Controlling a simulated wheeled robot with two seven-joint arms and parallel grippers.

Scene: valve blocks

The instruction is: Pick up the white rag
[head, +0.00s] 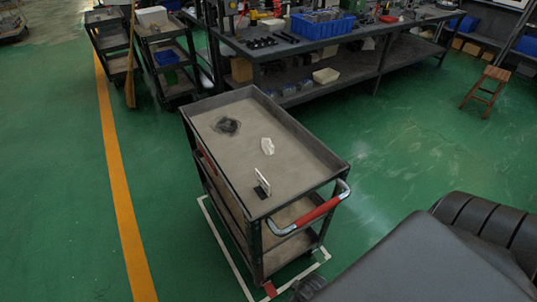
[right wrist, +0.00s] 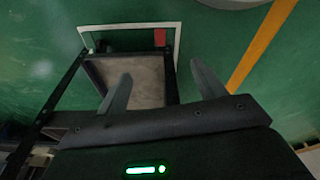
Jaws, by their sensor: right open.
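The white rag (head: 267,146) lies crumpled on the top shelf of the grey cart (head: 215,180), right of the shelf's middle. A dark crumpled cloth (head: 227,126) lies farther back on the same shelf. A small upright white and black object (head: 262,184) stands nearer the front. My right gripper (right wrist: 160,70) shows in the right wrist view with its fingers apart and nothing between them. Beyond the fingers is part of a shelf and green floor; the white rag is not visible there. My left gripper is in neither view.
The cart has a red-gripped handle (head: 318,211) at its front right. A long workbench (head: 330,45) with a blue bin stands behind. More carts (head: 165,60) are at the back left, a wooden stool (head: 487,88) at the right. Green floor around the cart is mostly clear.

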